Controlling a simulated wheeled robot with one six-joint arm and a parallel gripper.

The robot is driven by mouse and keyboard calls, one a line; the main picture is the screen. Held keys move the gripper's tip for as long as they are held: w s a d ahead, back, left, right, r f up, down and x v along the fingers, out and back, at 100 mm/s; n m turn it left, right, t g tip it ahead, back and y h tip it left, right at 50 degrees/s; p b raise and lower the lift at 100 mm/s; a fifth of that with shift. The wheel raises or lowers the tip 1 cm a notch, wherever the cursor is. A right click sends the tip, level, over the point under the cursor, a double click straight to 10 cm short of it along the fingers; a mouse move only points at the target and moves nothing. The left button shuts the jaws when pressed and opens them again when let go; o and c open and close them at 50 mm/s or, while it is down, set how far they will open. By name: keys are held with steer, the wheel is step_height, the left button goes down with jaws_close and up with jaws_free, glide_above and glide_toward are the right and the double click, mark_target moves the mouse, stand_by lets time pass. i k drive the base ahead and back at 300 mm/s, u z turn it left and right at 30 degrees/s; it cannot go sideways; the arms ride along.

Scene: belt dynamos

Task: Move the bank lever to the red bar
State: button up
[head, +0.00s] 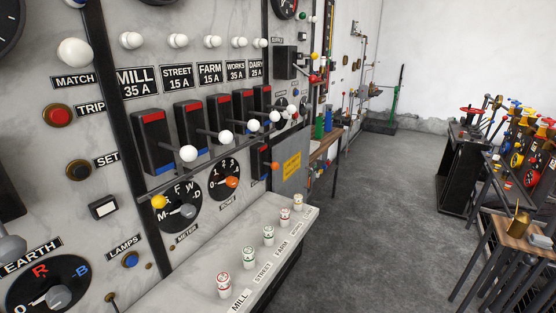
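No label reading "bank" can be made out, so I cannot tell for sure which lever is the bank lever. A yellow knob (159,201) sits at the near end of a long rod running below a row of black switch boxes (153,145). Each box has a red bar (152,116) at its top and a blue bar (163,168) at its bottom. Levers with white knobs (188,153) stick out from the boxes, roughly level. A smaller box beyond has a lever with an orange knob (275,166). My gripper is not in view.
Two dials, METER (178,206) and another (225,180), sit under the boxes. A pale ledge (205,280) with several small fuse-like pieces juts out below. The grey floor (385,190) is open to the right; benches (470,165) with coloured valves stand beyond.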

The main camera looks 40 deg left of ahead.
mark_target(275, 166)
steer(key=u, duration=0.6)
steer(key=i, duration=0.95)
steer(key=u, duration=1.55)
steer(key=i, duration=0.5)
steer(key=u, duration=0.35)
